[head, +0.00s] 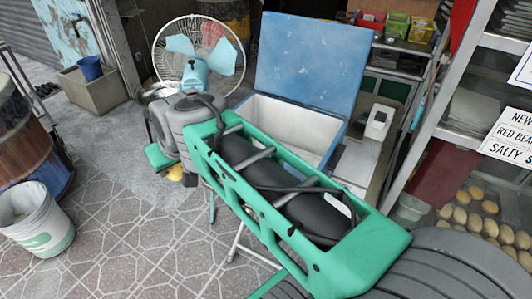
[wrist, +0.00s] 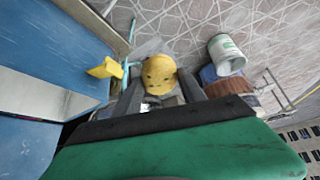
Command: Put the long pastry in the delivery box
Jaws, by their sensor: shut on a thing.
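The long pastry (wrist: 158,72) is yellow-brown with dark spots. In the wrist view it shows between the two dark fingers of my gripper (wrist: 158,86), which is shut on it. Its full length is hard to judge from this angle. In the head view a small yellow part of it (head: 176,174) shows low beside my arm. The delivery box (head: 282,124) has a pale inside and a blue lid (head: 310,65) standing open. The pastry is outside the box, to its left in the head view. My arm hides the box's near side.
A fan (head: 195,62) stands behind my gripper, left of the box. A white bucket (head: 35,218) and a barrel (head: 28,140) stand at the left. A shelf (head: 480,85) is at the right. The tiled floor at left centre is clear. A second yellow piece (wrist: 105,68) shows in the wrist view.

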